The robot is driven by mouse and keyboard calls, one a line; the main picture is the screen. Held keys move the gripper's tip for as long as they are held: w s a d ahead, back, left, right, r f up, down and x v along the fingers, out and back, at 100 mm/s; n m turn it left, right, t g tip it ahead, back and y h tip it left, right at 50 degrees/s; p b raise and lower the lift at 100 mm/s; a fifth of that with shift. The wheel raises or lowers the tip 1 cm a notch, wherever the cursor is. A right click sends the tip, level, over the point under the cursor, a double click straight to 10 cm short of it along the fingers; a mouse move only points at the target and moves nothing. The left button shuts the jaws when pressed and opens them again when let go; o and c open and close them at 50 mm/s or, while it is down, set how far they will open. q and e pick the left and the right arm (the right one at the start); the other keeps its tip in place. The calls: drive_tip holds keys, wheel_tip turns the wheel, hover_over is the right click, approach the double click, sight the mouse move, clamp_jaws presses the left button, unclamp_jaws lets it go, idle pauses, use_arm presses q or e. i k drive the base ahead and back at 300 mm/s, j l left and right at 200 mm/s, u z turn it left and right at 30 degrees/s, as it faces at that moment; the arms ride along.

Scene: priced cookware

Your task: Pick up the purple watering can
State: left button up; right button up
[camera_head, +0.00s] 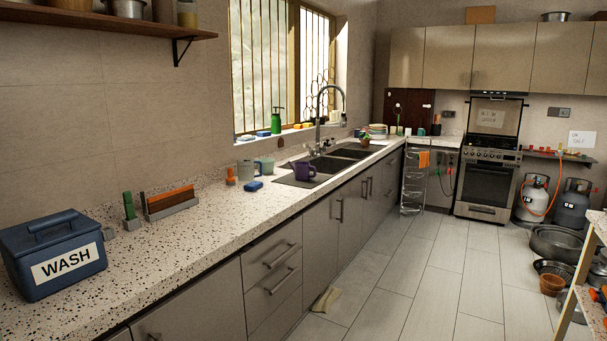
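A small dark purple vessel (304,171) stands upright on the dark draining area at the near end of the sink, on the left counter. It is the only clearly purple thing in view, and it is too small to tell for sure whether it is a watering can or a mug. Neither of my grippers is in view, and nothing is seen touching the vessel.
Light green cups (265,167), a blue sponge (253,185) and an orange item (230,176) stand left of it. The faucet (320,120) rises behind. A blue WASH box (52,255) sits nearer. The tiled floor (410,270) is mostly clear; a cloth (326,299) lies beside the cabinets.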

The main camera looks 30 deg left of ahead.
sight(302, 169)
drive_tip(key=i+j+u, duration=0.25)
drive_tip(key=i, duration=0.65)
drive_tip(key=i+j+u, duration=0.2)
drive_tip(key=i, duration=0.65)
drive_tip(key=i+u, duration=0.25)
drive_tip(key=i, duration=0.65)
drive_tip(key=i+l+u, duration=0.25)
drive_tip(key=i, duration=0.65)
drive_tip(key=i+l, duration=0.15)
